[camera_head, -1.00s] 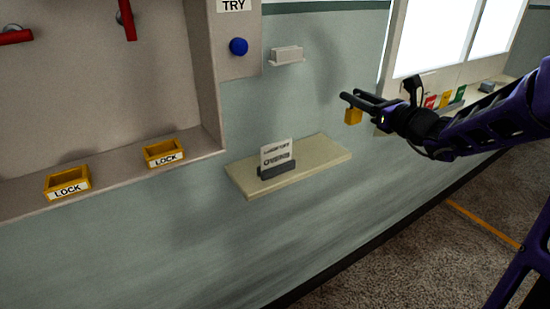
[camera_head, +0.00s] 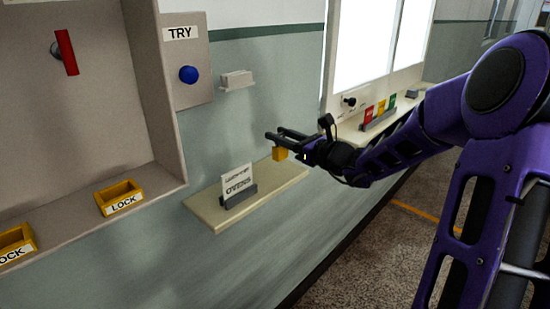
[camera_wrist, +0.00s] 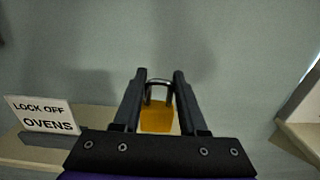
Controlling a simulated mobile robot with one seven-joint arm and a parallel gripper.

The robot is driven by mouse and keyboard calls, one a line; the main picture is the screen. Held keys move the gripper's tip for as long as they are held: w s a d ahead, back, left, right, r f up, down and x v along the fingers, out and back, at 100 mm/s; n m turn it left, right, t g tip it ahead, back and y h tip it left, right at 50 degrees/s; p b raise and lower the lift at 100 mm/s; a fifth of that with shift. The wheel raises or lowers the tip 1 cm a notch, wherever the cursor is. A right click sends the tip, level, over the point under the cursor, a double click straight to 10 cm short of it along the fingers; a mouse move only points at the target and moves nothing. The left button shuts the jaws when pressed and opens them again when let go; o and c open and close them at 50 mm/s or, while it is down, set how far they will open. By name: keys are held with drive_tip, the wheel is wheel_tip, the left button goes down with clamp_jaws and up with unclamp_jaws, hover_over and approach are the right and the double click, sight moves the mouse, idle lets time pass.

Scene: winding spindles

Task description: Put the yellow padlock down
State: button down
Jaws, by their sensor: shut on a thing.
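The yellow padlock (camera_head: 280,154) hangs from my gripper (camera_head: 282,138) in the head view, near the right end of a small cream shelf (camera_head: 218,215) on the wall. In the wrist view the padlock (camera_wrist: 157,117) shows between the two dark fingers of my gripper (camera_wrist: 159,80), with its metal shackle up between them. My gripper is shut on the padlock. Whether the padlock touches the shelf is hard to tell from these views.
A sign (camera_head: 236,183) in a dark holder stands on the shelf. Two yellow LOCK boxes (camera_head: 119,198) sit on the ledge at left. A blue button (camera_head: 188,75) is under a TRY label. A white wall holder (camera_head: 237,80) is above. Coloured tags (camera_head: 381,109) stand at right.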

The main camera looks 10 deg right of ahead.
sight(284, 151)
drive_tip(key=shift+f+b, duration=0.35)
drive_tip(key=shift+f, duration=1.75)
drive_tip(key=shift+c, duration=2.2)
unclamp_jaws()
drive_tip(key=shift+f, duration=0.1)
drive_tip(key=shift+s, duration=0.1)
drive_tip(key=p+v, duration=0.1)
drive_tip(key=v, duration=1.1)
drive_tip(key=shift+a, duration=0.1)
